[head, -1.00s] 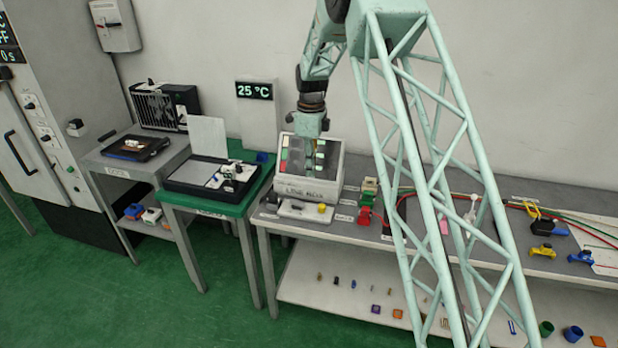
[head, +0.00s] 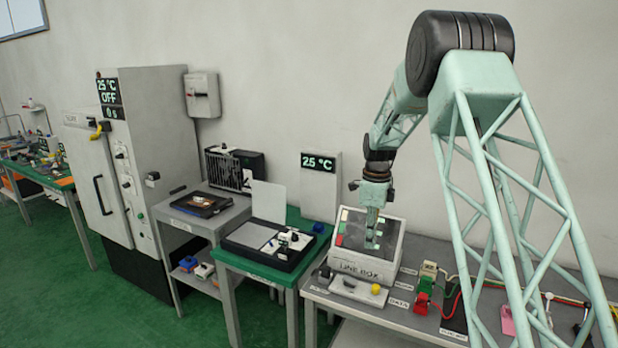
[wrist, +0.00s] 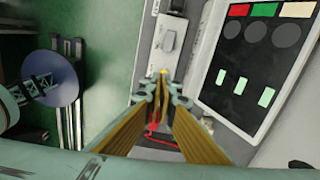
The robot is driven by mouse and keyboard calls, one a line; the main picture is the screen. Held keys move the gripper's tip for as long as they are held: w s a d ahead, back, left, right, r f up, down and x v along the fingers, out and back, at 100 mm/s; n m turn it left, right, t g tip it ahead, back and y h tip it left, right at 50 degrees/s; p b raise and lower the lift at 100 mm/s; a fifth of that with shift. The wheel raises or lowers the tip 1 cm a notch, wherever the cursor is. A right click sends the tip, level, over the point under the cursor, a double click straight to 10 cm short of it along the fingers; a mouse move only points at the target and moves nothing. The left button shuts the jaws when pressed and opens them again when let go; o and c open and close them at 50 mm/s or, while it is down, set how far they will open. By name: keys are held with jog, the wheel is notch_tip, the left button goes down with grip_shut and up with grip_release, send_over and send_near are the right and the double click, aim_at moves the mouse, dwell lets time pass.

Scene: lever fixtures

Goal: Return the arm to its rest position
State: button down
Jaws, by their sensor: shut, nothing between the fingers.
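My gripper (head: 372,236) hangs from the raised lattice arm and overlaps the dark panel of the white line box (head: 362,270) in the head view. In the wrist view its fingers (wrist: 163,80) are together with nothing between them. The line box (wrist: 205,82) shows there on the right, with a red, a green and a pale patch, dark round spots and pale green tabs. The fingertips appear apart from the box. A white lever fixture (wrist: 172,42) lies beyond the fingertips; the gap to it is hard to judge.
The fixture bench (head: 410,318) carries a red connector (head: 422,303) and cables right of the box. Left stand a green table (head: 228,258) with a black tray, a grey table (head: 205,222) and a tall grey cabinet (head: 155,130). Green floor is open in front.

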jog(key=s+a+r+n+t+b, duration=0.2)
jog(key=s+r+n, duration=0.9)
jog(key=s+r, duration=1.7)
jog(key=s+f+n+t+b, duration=0.1)
jog(key=s+n, duration=1)
jog(key=s, duration=2.4)
notch_tip(320, 180, down, 3)
jog(key=shift+s+a+r+n+t, duration=0.2)
jog(key=shift+s+a+n+t, duration=0.05)
jog(key=shift+n+t, duration=0.15)
jog(key=c, duration=3.3)
grip_release()
jog(key=shift+c, duration=0.2)
